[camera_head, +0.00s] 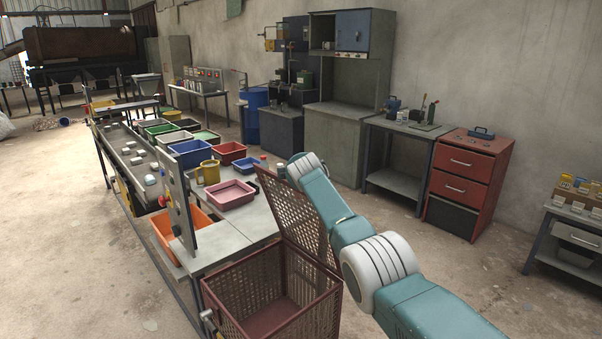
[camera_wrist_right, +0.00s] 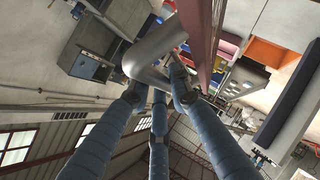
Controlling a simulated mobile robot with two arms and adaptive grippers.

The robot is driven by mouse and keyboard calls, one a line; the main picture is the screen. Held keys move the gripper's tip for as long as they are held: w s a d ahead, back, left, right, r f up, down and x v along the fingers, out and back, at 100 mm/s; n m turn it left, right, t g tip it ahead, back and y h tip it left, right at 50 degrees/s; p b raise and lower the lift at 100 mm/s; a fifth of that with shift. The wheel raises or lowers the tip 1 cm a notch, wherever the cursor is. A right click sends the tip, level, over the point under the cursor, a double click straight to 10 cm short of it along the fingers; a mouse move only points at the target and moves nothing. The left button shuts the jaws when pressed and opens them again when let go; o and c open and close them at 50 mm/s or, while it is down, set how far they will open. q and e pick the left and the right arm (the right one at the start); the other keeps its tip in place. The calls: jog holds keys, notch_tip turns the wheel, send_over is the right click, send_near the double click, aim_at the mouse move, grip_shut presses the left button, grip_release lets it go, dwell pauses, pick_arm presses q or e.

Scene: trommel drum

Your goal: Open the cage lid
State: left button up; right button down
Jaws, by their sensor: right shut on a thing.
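The cage (camera_head: 262,294) is a red-brown mesh box at the bottom centre of the head view, with its top open. Its mesh lid (camera_head: 297,216) stands raised, tilted up along the side by my right arm. In the wrist view the lid appears nearly edge-on as a reddish strip (camera_wrist_right: 207,45). My right gripper (camera_wrist_right: 157,88) has its blue fingers closed around a grey handle (camera_wrist_right: 152,52) beside that strip. In the head view the right fingers are hidden behind the lid. My left gripper is not in view.
A red drawer cabinet (camera_head: 465,186) and a grey table (camera_head: 408,150) line the right wall. Bare floor lies right of my arm.

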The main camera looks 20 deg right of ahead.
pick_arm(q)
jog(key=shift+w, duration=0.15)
pick_arm(e)
jog(key=shift+s+f, duration=0.1)
jog(key=shift+f, duration=0.2)
jog(key=c, duration=1.6)
grip_release()
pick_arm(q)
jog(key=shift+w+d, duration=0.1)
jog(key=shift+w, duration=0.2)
pick_arm(e)
jog(key=shift+o, duration=0.2)
jog(key=shift+d, duration=0.1)
jog(key=shift+w, duration=0.2)
jog(key=shift+r, duration=0.1)
jog(key=shift+s+r, duration=0.1)
jog(key=shift+s, duration=0.05)
jog(key=shift+v, duration=1.4)
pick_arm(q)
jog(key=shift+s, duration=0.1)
pick_arm(e)
jog(key=v, duration=0.9)
jog(key=shift+f, duration=0.2)
